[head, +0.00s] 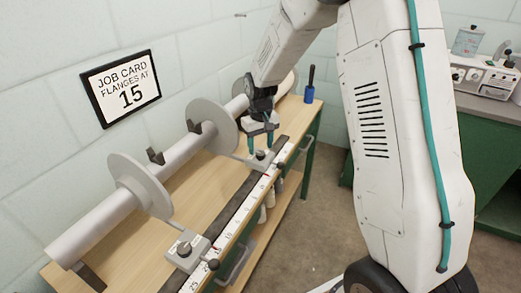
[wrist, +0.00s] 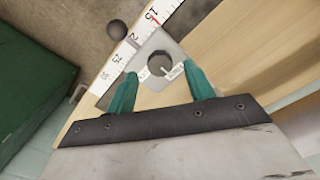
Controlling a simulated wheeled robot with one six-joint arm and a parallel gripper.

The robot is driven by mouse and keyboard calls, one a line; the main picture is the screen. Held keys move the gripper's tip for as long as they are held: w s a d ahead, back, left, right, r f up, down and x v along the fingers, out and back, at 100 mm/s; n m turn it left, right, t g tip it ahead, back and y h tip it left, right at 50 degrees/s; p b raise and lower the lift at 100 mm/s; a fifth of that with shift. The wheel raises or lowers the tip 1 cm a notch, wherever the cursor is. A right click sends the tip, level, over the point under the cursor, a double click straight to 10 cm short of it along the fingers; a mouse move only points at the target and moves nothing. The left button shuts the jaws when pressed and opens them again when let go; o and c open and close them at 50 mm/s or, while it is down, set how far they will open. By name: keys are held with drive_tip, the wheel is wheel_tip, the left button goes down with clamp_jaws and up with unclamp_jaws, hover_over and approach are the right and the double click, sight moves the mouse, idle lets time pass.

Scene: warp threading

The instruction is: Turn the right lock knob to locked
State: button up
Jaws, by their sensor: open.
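The right lock knob (wrist: 160,65) is a dark round knob on a grey plate (wrist: 150,42) in the wrist view. It also shows below my fingers in the head view (head: 260,155). A small pale label (wrist: 176,71) lies beside it, too small to read. My gripper (wrist: 160,73) is open, with one teal finger on each side of the knob. I cannot tell whether the fingers touch it. In the head view my gripper (head: 260,142) points down over the right plate. The knob's lock position cannot be read clearly.
A ruler (head: 232,223) runs along the bench's front edge. The left lock block (head: 186,250) sits nearer. A roller with a left flange (head: 140,187) and a right flange (head: 211,126) lies behind. A black ball (wrist: 117,29) stands past the ruler. A job card (head: 122,87) reads 15.

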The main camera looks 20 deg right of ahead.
sight(261, 156)
drive_tip(key=shift+f, duration=1.2)
drive_tip(key=c, duration=1)
